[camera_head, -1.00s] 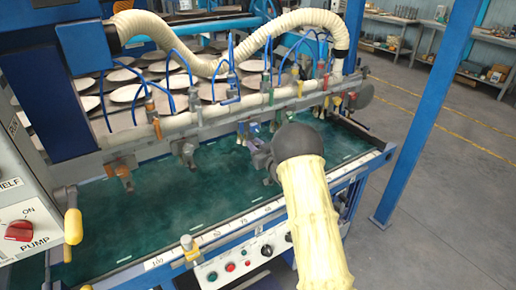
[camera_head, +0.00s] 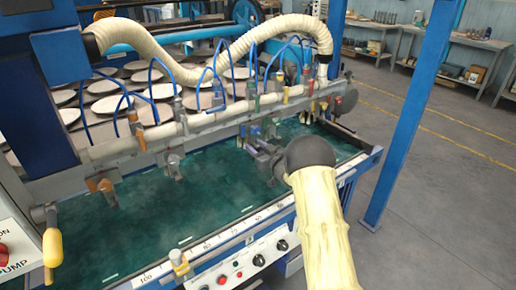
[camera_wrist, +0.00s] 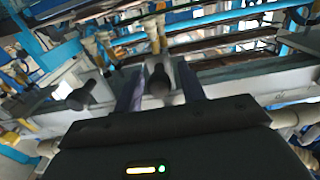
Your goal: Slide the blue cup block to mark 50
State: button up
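My gripper (camera_head: 264,150) is over the green tank, just in front of the rail of cup blocks. In the wrist view its two fingers (camera_wrist: 160,92) are apart, with a dark knob (camera_wrist: 158,78) showing between them. I cannot tell whether they touch it. A fitting with a blue part (camera_head: 217,98), likely the blue cup block, sits on the rail left of my gripper. Orange, yellow and green fittings share the rail (camera_head: 155,136). A number scale (camera_head: 225,238) runs along the tank's front edge; 100 is at its left end, and mark 50 is not readable.
The green tank (camera_head: 130,230) lies below the rail. A ribbed cream hose (camera_head: 190,72) and thin blue tubes hang above it, before racks of plates (camera_head: 110,85). A yellow handle (camera_head: 52,247) is at left and a blue post (camera_head: 410,120) at right.

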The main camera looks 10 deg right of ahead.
dwell(0.3)
jog(key=b+v, duration=0.2)
jog(key=v, duration=1.5)
jog(key=shift+s+b, duration=0.2)
jog(key=shift+b, duration=0.15)
jog(key=s+a+r+m+g+h+p, duration=0.1)
jog(key=s+r+g+h+p, duration=0.1)
jog(key=s, duration=0.7)
jog(key=s+a+r+m+g+h+p, duration=0.2)
jog(key=s+g+p, duration=0.3)
jog(key=s, duration=0.5)
jog(key=s+a+r+m+g+h+p, duration=0.1)
jog(key=s+r+m+g+h+p, duration=0.1)
jog(key=s+g, duration=0.4)
jog(key=s+r+h+p, duration=0.1)
jog(key=s+h, duration=0.1)
jog(key=s, duration=0.1)
jog(key=shift+s+a+p, duration=0.3)
jog(key=shift+s, duration=0.1)
